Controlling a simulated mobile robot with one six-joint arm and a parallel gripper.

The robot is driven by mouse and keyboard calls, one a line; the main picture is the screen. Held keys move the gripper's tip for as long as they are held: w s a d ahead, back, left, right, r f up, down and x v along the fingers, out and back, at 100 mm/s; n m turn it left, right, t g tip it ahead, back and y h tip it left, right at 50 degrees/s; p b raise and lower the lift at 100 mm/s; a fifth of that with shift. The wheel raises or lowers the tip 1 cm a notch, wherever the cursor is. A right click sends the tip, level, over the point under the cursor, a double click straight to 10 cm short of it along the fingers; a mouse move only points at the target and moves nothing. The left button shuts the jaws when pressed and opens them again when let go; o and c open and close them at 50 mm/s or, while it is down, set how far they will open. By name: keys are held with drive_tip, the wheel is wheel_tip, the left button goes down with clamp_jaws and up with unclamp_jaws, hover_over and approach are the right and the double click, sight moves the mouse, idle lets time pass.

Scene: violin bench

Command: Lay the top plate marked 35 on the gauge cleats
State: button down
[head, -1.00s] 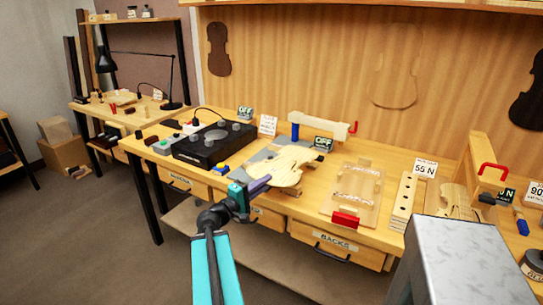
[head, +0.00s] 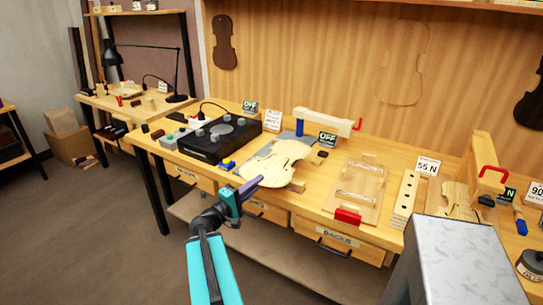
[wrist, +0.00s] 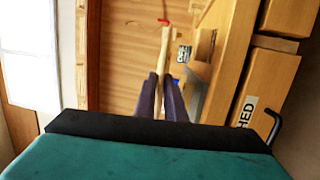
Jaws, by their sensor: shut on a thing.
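A pale violin-shaped plate (head: 272,165) is in my gripper (head: 254,184), which is shut on its near left edge. No number is legible on the plate. In the wrist view the plate (wrist: 165,48) shows edge-on as a thin strip between the two dark fingers (wrist: 162,100). In the head view the plate overlaps a grey mat (head: 262,152) and a small wooden block (head: 297,187). I cannot tell whether the plate touches them. I cannot clearly pick out the cleats.
A black box with knobs (head: 217,136) stands left of the plate. To the right are a clear board with a red clamp (head: 348,216), a block with holes (head: 406,198) and a card reading 55 N (head: 428,166). Drawers line the bench front.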

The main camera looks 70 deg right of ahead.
sight(255, 162)
drive_tip(key=shift+w+d+f+b, duration=0.1)
drive_tip(key=shift+d+f+b, duration=0.2)
drive_tip(key=shift+b, duration=0.85)
drive_tip(key=b, duration=0.3)
drive_tip(key=shift+w+d, duration=0.15)
drive_tip(key=shift+d, duration=0.25)
drive_tip(key=d+b, duration=0.1)
drive_tip(key=b, duration=0.6)
drive_tip(key=shift+w+b, duration=0.2)
drive_tip(key=shift+b, duration=0.2)
drive_tip(key=shift+w+d+f+p, duration=0.2)
drive_tip(key=shift+w+d, duration=0.65)
drive_tip(key=shift+d, duration=1.25)
drive_tip(key=shift+w+d+f+p, duration=0.2)
drive_tip(key=shift+w+d, duration=0.6)
drive_tip(key=shift+d, duration=1.25)
drive_tip(key=shift+w+d+f+p, duration=0.1)
drive_tip(key=shift+w+d+p, duration=0.2)
drive_tip(key=shift+w+d, duration=1.2)
drive_tip(key=shift+s+d, duration=0.65)
drive_tip(key=shift+f, duration=1.7)
